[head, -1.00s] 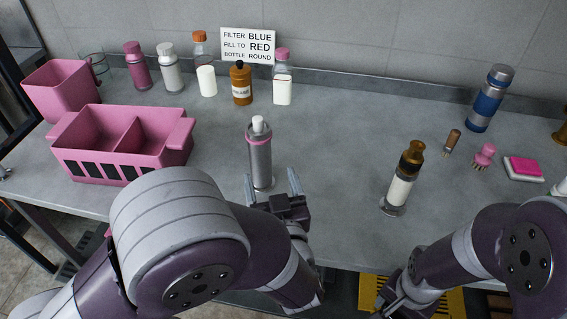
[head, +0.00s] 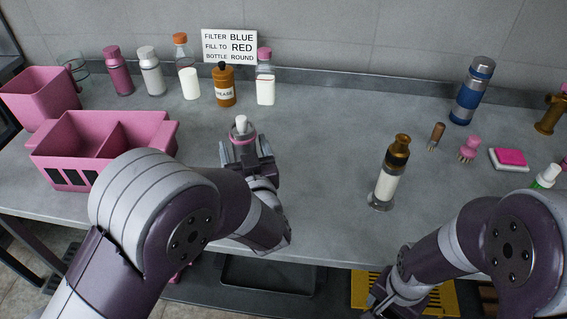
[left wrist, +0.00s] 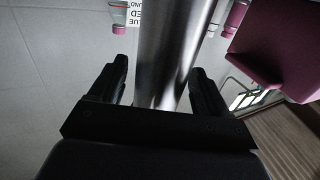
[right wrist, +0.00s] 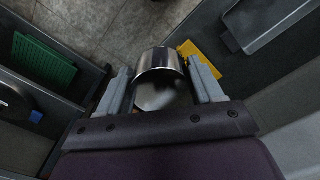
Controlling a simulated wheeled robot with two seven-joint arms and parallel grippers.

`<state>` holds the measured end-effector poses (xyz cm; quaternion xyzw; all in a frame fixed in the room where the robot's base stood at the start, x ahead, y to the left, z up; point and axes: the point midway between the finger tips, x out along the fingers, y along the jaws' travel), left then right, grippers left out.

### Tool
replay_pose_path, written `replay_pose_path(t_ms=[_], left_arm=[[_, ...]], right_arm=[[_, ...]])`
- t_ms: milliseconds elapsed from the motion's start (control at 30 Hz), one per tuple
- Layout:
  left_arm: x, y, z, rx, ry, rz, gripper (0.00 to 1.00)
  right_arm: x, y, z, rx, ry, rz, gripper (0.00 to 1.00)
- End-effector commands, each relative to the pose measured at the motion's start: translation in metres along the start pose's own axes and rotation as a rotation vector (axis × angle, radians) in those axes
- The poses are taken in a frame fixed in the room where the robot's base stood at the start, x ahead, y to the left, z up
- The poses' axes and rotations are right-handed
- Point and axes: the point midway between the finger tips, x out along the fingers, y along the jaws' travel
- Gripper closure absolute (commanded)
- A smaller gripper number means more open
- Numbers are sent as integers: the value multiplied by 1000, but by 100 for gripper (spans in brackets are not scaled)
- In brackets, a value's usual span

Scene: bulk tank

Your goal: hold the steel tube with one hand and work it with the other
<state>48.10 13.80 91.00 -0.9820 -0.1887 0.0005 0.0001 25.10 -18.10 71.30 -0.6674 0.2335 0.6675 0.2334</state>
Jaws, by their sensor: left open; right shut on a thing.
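The steel tube (head: 241,134), with a white top and a pink ring, stands upright on the bench. My left gripper (head: 247,146) is open, with its fingers either side of the tube. In the left wrist view the shiny tube (left wrist: 168,55) rises between the open fingers (left wrist: 162,88), with a gap at each side. My right gripper (right wrist: 162,78) is shut on a short, shiny steel cylinder (right wrist: 160,62), open at one end, held below the bench front. In the head view the right fingers and this piece are mostly hidden at the bottom edge.
A brown-topped clear cylinder (head: 386,185) stands right of centre. A pink two-part caddy (head: 150,128) is at left. Bottles (head: 225,88) line the back. A blue-banded flask (head: 473,92), brushes (head: 469,150) and a pink sponge (head: 511,157) are at right. The bench middle is clear.

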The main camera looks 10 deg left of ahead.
Motion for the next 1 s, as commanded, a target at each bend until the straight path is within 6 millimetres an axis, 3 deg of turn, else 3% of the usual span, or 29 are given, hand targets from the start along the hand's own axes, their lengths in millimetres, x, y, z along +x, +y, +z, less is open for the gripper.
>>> replay_pose_path(t_ms=[133, 467, 700, 1000], left_arm=[[14, 0, 0, -1, 0, -1, 23], [15, 0, 0, -1, 0, 1, 23], [15, 0, 0, -1, 0, 1, 88], [15, 0, -4, -2, 2, 1, 88]], right_arm=[[2, 0, 0, 0, 0, 0, 64], [1, 0, 0, 0, 0, 0, 64], [1, 0, 0, 0, 0, 0, 64], [0, 0, 0, 0, 0, 0, 64]])
